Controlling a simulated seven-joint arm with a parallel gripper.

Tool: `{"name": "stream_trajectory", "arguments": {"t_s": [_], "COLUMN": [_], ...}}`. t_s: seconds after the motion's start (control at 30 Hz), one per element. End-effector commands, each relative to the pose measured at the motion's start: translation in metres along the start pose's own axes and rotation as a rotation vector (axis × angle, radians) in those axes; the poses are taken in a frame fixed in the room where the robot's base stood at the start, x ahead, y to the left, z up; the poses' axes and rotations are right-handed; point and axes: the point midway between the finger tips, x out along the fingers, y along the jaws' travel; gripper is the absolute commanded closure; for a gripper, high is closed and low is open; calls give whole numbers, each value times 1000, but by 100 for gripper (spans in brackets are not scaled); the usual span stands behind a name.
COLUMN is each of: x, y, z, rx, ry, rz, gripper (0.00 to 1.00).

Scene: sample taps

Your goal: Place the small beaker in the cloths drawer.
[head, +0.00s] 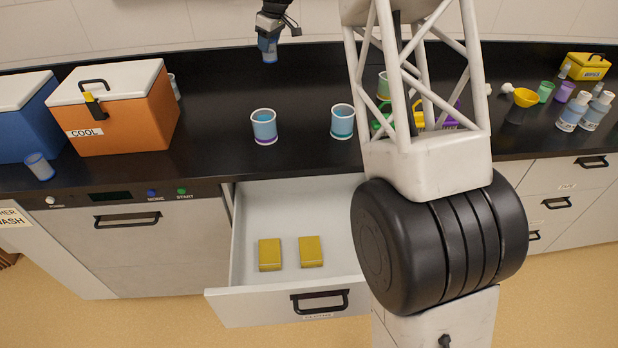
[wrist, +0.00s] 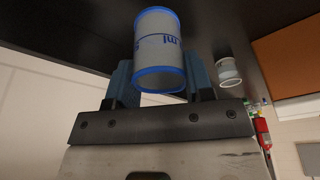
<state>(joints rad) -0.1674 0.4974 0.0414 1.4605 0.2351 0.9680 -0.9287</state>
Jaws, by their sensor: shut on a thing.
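My gripper (head: 269,36) is shut on a small blue-rimmed beaker (head: 268,50), above the back of the black counter. In the wrist view the beaker (wrist: 160,50) sits between the two fingers, with its blue rims and "ml" marking showing. An open drawer (head: 235,314) below the counter holds two yellow folded blocks that look like cloths (head: 270,254). Its front label is too small to read. My gripper is up and behind the drawer, well apart from it.
Two beakers (head: 264,127) (head: 342,121) stand on the counter between my gripper and the drawer. An orange cool box (head: 130,115) stands left, with a small beaker (head: 40,166) near it. My arm hides part of the counter and the drawer's right side.

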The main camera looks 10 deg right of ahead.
Motion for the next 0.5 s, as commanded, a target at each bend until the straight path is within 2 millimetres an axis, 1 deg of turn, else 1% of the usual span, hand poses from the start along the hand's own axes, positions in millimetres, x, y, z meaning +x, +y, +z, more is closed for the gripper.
{"name": "stream_trajectory", "arguments": {"t_s": [0.03,0.1,0.37,0.5], "x": [-5,-9,-27,-33], "y": [3,7,15,15], "z": [16,36,109,147], "rx": [56,137,443,596], "ry": [-1,-2,-1,-2], "rz": [16,38,124,164], "gripper": [74,74,74,74]}}
